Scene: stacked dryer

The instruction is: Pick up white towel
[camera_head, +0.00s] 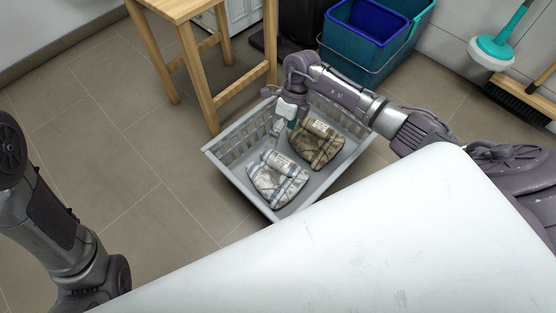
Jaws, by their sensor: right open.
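The white towel (277,181), folded and pale with grey patterning, lies in the front part of the grey laundry basket (236,178) on the floor. A brown patterned towel (317,147) lies beside it, to the right and farther back. My right gripper (283,127) points down over the basket, behind the white towel and next to the brown one. It is open and appears empty; its fingertips are small and partly hidden. My left arm shows at the left edge, but its gripper is not in view.
A wooden stool (202,62) stands just behind the basket. Blue and teal bins (364,35) stand at the back. The tiled floor left of the basket is clear.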

